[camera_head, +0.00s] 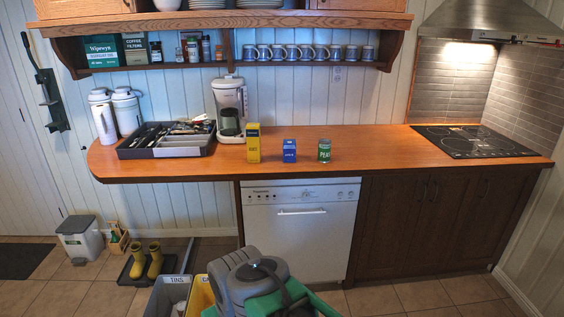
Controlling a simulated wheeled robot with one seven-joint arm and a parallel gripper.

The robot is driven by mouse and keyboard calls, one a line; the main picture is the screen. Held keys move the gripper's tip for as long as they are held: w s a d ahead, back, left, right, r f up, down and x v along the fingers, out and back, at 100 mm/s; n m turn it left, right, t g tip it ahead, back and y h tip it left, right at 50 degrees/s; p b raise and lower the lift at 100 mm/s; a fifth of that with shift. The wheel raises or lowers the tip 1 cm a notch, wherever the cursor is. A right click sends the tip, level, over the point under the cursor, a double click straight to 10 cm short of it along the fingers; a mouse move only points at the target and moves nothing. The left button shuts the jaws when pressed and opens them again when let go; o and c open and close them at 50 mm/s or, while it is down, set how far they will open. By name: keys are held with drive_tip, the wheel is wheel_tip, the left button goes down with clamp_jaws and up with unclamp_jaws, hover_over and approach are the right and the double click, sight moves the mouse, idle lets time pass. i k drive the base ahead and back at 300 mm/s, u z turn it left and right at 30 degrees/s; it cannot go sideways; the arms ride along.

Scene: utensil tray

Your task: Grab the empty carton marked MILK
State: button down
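Three packages stand upright in a row on the wooden counter (400,144). A small blue carton (289,151) with pale lettering is in the middle; its print is too small to read surely as MILK. A taller yellow carton (253,145) stands left of it. A green can (324,151) stands right of it, with gaps between all three. My folded grey and green arm (252,284) shows at the bottom middle, below and in front of the counter. My gripper's fingers are not visible.
A grey bin marked TINS (165,297) and a yellow bin (201,296) stand on the floor left of my arm. A utensil tray (168,140) and coffee maker (229,106) are left on the counter. The counter between the can and the hob (474,141) is clear.

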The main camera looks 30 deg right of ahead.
sight(289, 150)
drive_tip(key=z, duration=2.1)
drive_tip(key=i, duration=2.25)
drive_tip(key=u, duration=3.7)
drive_tip(key=i, duration=0.5)
drive_tip(key=u, duration=0.1)
